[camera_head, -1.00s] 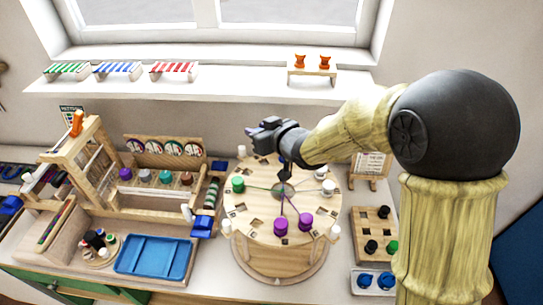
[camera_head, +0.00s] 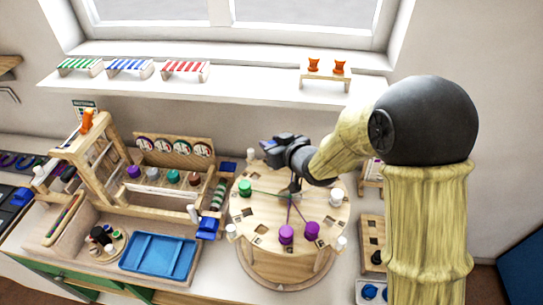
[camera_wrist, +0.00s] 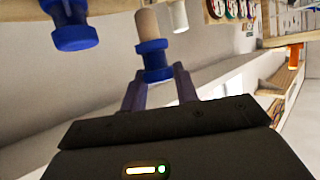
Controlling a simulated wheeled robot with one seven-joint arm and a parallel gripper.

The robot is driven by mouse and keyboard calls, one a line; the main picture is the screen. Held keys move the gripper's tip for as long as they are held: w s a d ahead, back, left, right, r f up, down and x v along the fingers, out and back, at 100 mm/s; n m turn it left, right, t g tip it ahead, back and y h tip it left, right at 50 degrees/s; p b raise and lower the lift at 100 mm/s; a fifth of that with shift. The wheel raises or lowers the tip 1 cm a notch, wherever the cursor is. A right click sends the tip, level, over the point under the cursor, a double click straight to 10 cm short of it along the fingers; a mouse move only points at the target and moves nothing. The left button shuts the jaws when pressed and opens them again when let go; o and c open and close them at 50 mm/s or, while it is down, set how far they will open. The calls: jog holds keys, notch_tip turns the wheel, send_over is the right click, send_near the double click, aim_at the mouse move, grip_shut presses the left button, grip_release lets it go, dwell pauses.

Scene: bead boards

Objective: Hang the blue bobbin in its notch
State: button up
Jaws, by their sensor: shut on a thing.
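My gripper (camera_head: 272,147) is above the back edge of the round wooden braiding disk (camera_head: 268,213), with its fingers toward the left. In the wrist view my gripper (camera_wrist: 158,80) is shut on a blue bobbin (camera_wrist: 152,62) with a pale wooden end. In the head view the held bobbin is hard to tell from the dark fingers. The disk has notches and square holes around its top, and coloured threads run from its middle. A green bobbin (camera_head: 245,188) and two purple bobbins (camera_head: 286,233) sit on it. I cannot tell which notch is the blue one's.
A wooden loom-like frame (camera_head: 78,150) and a blue tray (camera_head: 150,280) stand left of the disk. A blue clamp (camera_head: 207,228) is beside its left edge. A bobbin rack (camera_head: 371,231) stands at the right, partly behind my arm. Another blue piece (camera_wrist: 75,37) shows in the wrist view.

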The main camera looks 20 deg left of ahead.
jog(key=shift+f, duration=0.25)
jog(key=shift+s+d, duration=0.1)
jog(key=shift+s, duration=0.05)
jog(key=shift+f+p, duration=0.4)
jog(key=shift+f, duration=1.65)
jog(key=shift+f, duration=0.1)
jog(key=o, duration=0.7)
